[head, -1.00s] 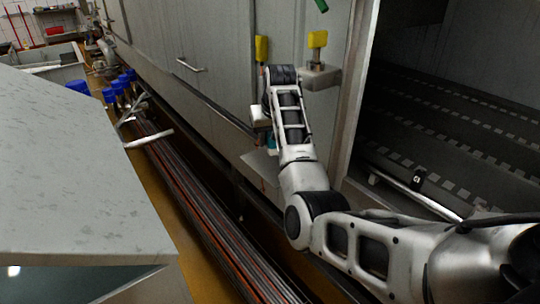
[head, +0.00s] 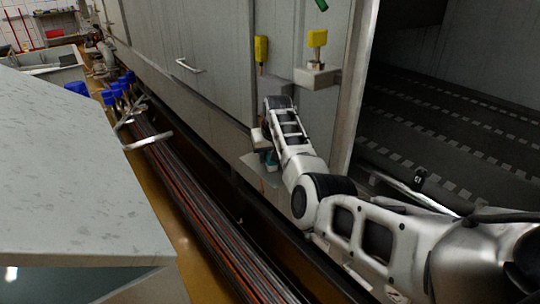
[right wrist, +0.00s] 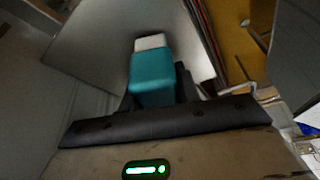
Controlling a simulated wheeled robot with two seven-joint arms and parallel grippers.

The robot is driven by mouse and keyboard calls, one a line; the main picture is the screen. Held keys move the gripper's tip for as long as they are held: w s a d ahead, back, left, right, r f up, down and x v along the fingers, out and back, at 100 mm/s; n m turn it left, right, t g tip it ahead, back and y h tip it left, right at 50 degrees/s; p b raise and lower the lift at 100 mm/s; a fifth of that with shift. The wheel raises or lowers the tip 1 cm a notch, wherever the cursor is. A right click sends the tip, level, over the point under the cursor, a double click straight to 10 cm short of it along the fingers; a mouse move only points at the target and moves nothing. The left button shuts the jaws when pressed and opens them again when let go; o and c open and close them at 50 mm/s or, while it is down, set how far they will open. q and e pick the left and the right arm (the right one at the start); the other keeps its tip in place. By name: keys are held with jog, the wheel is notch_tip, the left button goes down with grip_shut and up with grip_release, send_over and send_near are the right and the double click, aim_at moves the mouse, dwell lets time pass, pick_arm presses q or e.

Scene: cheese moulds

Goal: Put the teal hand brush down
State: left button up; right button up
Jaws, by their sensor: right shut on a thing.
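The teal hand brush (right wrist: 152,76) is between the fingers of my right gripper (right wrist: 157,90), which is shut on it. A pale end of the brush points away from the gripper. Beyond it in the right wrist view is a flat grey metal plate (right wrist: 95,50); I cannot tell whether the brush touches it. In the head view my right gripper (head: 268,160) hangs low by the grey wall, at a small metal shelf (head: 258,176), and mostly hides the brush. My left gripper is not in view.
Yellow-topped objects (head: 261,48) (head: 317,38) are at the wall above my right arm, one on a small bracket (head: 317,77). A bundle of long rods (head: 190,205) runs along the floor. A grey worktop (head: 70,180) fills the left, with blue-topped items (head: 115,90) beyond.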

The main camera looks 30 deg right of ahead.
jog(key=shift+f, duration=0.2)
jog(key=o, duration=0.9)
